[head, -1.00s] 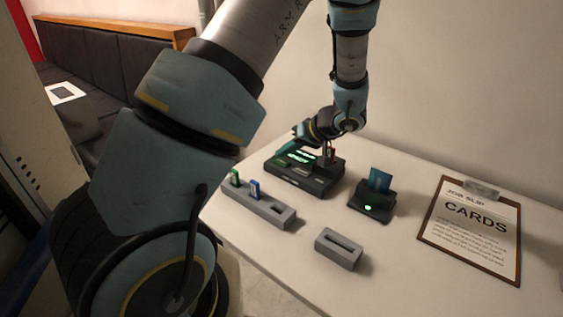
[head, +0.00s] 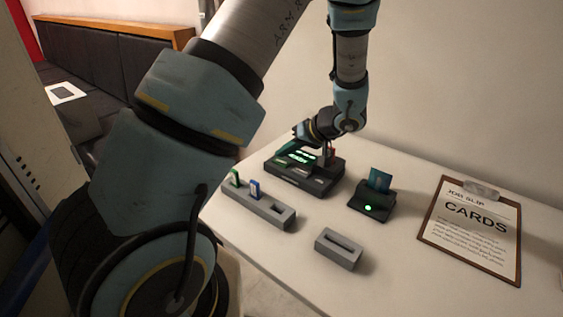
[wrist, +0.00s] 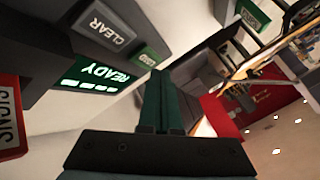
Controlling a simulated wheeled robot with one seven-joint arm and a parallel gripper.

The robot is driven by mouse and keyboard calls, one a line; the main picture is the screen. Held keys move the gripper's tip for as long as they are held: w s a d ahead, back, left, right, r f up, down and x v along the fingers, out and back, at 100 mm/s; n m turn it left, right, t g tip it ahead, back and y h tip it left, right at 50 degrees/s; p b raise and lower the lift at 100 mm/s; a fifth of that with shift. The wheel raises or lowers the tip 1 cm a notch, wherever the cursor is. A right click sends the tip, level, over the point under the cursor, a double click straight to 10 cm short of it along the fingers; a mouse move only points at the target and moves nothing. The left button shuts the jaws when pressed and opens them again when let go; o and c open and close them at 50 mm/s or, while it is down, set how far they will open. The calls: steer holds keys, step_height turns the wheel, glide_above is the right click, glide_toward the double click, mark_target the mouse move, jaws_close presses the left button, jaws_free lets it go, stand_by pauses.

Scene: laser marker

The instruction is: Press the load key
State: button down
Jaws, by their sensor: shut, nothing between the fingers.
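A dark console (head: 292,178) with a lit green display stands at the back of the white table. In the wrist view its display reads READY (wrist: 95,73), beside a grey CLEAR key (wrist: 103,27) and a small green key (wrist: 147,57) whose label I cannot read clearly. My gripper (wrist: 158,75) is shut and empty, its dark green fingers pointing up the picture, near the small green key. I cannot tell whether they touch it. In the head view my gripper (head: 326,154) is low over the console and hides part of its top. No load label is clearly legible.
In front are a grey rack (head: 270,216) with two small upright pieces and a slotted grey block (head: 338,249). A CARDS clipboard (head: 430,226) lies at right. The front table is clear.

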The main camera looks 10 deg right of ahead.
mark_target(284, 163)
steer(key=shift+f+b, duration=0.25)
steer(key=shift+b, duration=0.15)
steer(key=shift+f+b, duration=0.2)
steer(key=shift+b, duration=0.3)
steer(key=shift+f+b, duration=0.35)
steer(key=shift+b, duration=0.2)
stand_by(0.6)
steer(key=shift+r, duration=0.1)
stand_by(0.4)
steer(key=shift+r, duration=0.75)
steer(key=shift+r+p, duration=1.25)
steer(key=shift+r, duration=1.25)
steer(key=shift+a, duration=0.1)
